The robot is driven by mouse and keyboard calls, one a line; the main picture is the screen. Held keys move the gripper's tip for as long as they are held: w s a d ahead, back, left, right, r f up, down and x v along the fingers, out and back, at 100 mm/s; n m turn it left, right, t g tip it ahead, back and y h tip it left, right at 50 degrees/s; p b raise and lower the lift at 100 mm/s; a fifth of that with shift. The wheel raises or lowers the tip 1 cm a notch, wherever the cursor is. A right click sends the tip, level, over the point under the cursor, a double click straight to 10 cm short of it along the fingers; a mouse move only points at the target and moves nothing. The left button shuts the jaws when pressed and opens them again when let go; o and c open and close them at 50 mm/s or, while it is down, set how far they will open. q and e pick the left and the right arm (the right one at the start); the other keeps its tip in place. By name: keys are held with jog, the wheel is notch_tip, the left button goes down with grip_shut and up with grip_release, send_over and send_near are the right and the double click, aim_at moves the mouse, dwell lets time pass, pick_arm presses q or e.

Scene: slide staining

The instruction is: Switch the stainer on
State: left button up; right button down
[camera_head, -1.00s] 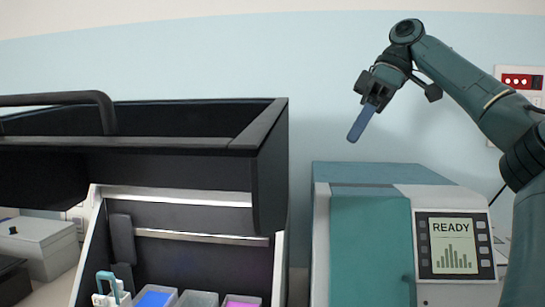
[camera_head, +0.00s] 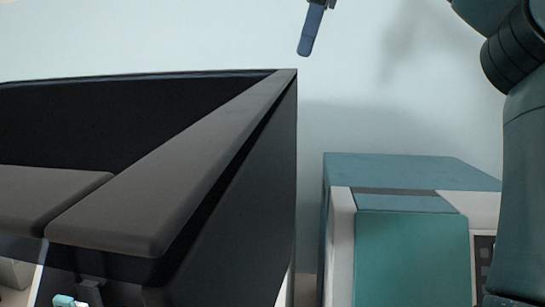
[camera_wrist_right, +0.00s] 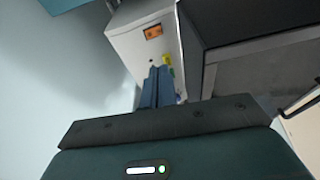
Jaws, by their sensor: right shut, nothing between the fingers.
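The stainer's dark raised lid (camera_head: 285,170) fills the left half of the head view. Most of its inside is hidden. My right gripper (camera_head: 303,52) is high at the top edge, just right of the lid's far corner, with blue fingers shut and empty. In the right wrist view the shut fingers (camera_wrist_right: 158,88) point at a pale panel (camera_wrist_right: 125,42) beside a dark box (camera_wrist_right: 190,45). The panel bears a small orange rectangle (camera_wrist_right: 153,32), possibly a switch. A yellow piece (camera_wrist_right: 168,62) shows near the fingertips. My left gripper is not in view.
A teal and white machine (camera_head: 410,255) stands right of the stainer, its screen mostly hidden behind my right arm. A narrow gap (camera_head: 308,265) separates the two machines. A small light-blue handle (camera_head: 64,300) shows under the lid.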

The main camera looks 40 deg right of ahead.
jog(key=shift+f, duration=0.1)
jog(key=x, duration=2)
jog(key=shift+w, duration=0.1)
jog(key=shift+f, duration=0.35)
jog(key=shift+d, duration=0.1)
jog(key=shift+w+d+r, duration=0.4)
jog(key=shift+d, duration=0.1)
